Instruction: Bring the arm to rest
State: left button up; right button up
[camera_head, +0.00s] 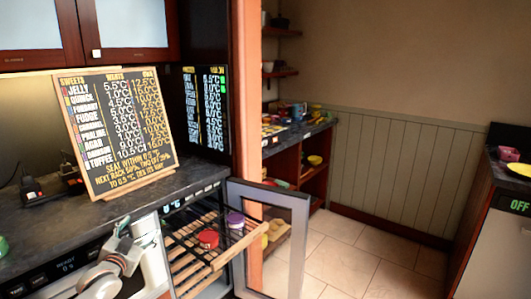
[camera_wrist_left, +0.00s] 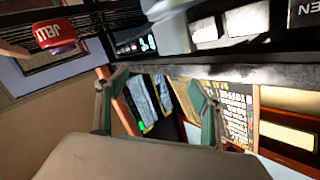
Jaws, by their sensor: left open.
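My left arm comes in at the lower left of the head view, pale and jointed, in front of the counter's edge. Its gripper (camera_head: 122,232) is near the counter front, left of the open cooler. In the left wrist view the two greenish fingers of the gripper (camera_wrist_left: 158,84) are spread apart with nothing between them. My right gripper is not in view.
The cooler's glass door (camera_head: 272,238) stands open into the room. A sweets board (camera_head: 118,130) stands on the dark counter (camera_head: 45,215). Shelves with dishes are at the back; another counter with a yellow plate (camera_head: 518,170) is at right. The tiled floor (camera_head: 345,260) is clear.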

pick_arm(q)
jog(key=s+d+f+g+h, duration=0.1)
jog(key=s+d+f, duration=0.4)
jog(key=s+f, duration=0.4)
jog(key=s+d+f+g+h, duration=0.1)
jog(key=s+d+f+g, duration=0.1)
jog(key=s+d+f, duration=0.6)
jog(key=s+d+f+g+h, duration=0.1)
jog(key=s+d+f, duration=0.1)
jog(key=s+f, duration=0.75)
jog(key=s+d+g, duration=0.1)
jog(key=s+d, duration=0.1)
jog(key=s, duration=0.7)
jog(key=s+d+g, duration=0.1)
jog(key=s+d, duration=0.2)
jog(key=s, duration=0.5)
jog(key=shift+s+d+f+h, duration=0.25)
jog(key=shift+s+f+h, duration=0.15)
jog(key=shift+f, duration=0.05)
jog(key=shift+n, duration=0.3)
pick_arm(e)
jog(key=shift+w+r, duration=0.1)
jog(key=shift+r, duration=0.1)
